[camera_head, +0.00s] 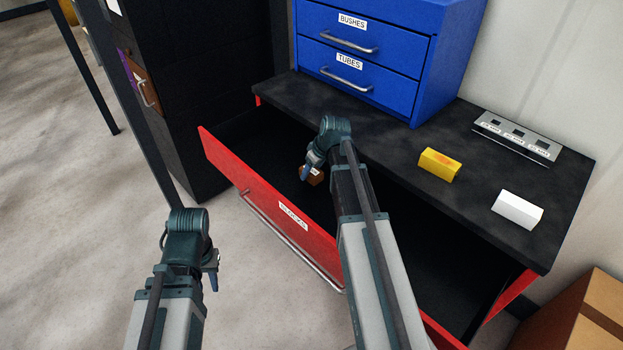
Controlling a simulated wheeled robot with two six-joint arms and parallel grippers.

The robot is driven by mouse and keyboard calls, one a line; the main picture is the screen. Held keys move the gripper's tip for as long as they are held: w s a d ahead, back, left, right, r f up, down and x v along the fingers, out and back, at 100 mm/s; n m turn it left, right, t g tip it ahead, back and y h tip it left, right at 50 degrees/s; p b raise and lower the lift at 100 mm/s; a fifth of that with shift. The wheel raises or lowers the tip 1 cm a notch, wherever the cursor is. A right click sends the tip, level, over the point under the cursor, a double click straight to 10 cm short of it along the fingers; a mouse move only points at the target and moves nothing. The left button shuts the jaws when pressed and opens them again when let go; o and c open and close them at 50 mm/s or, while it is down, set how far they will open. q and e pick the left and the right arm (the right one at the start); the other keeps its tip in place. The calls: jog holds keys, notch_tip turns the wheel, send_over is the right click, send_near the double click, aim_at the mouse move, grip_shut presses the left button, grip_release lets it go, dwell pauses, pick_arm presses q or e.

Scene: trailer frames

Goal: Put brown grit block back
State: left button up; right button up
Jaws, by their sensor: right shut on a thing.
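The brown grit block (313,177) is in the grasp of my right gripper (308,172), partly hidden by the fingers. It is over the inside of the open red drawer (270,215), which is labelled BLOCKS. I cannot tell whether the block touches the drawer floor. My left gripper (212,272) hangs in front of the drawer, over the floor, away from the block. Its fingers are seen from the side, so their opening is unclear.
A yellow block (439,165) and a white block (517,209) lie on the black bench top (400,140). Behind them is a grey slotted holder (517,137). A blue cabinet (385,50) with BUSHES and TUBES drawers stands at the back. A cardboard box (575,315) is at lower right.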

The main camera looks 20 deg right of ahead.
aim_at(312, 179)
jog(key=shift+f+b, duration=1.65)
jog(key=shift+f, duration=0.1)
jog(key=shift+f, duration=0.15)
jog(key=o, duration=1.2)
jog(key=shift+p+v, duration=0.7)
jog(key=shift+v, duration=0.2)
jog(key=p+v, duration=0.9)
jog(key=v, duration=0.1)
jog(key=shift+r+p, duration=0.3)
jog(key=shift+p, duration=0.05)
